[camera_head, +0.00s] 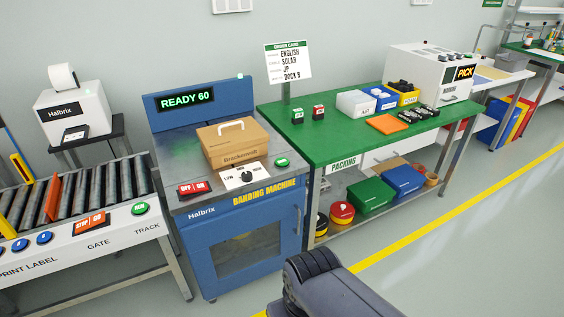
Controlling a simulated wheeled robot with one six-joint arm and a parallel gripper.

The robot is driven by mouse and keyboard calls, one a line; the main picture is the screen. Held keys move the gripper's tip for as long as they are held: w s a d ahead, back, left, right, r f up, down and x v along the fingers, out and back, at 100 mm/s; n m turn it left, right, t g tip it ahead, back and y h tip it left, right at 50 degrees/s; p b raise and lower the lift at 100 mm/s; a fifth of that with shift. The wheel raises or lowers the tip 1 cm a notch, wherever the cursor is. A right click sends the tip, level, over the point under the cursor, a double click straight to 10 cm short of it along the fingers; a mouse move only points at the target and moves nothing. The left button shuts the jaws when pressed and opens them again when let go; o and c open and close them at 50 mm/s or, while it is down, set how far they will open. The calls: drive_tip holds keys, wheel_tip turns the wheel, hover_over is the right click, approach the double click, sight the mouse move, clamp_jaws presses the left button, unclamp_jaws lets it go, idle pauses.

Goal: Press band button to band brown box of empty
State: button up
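The brown box (234,143), with a white handle and the word Brackenvolt, sits on top of the blue banding machine (243,235). I see no band around it. A green button (282,162), its label too small to read, is right of the box on the machine's top. A red OFF/ON switch (194,188) and a LOW-to-HIGH dial (245,175) are at the front edge. The display (186,99) reads READY 60. Part of my dark arm shows at the bottom centre, apart from the machine; my gripper's fingers are not visible.
A roller conveyor (95,185) with buttons stands on the left, with a label printer (75,110) behind it. A green packing table (340,145) with trays and an order card (288,62) stands on the right. The floor in front is clear, with a yellow line (440,221).

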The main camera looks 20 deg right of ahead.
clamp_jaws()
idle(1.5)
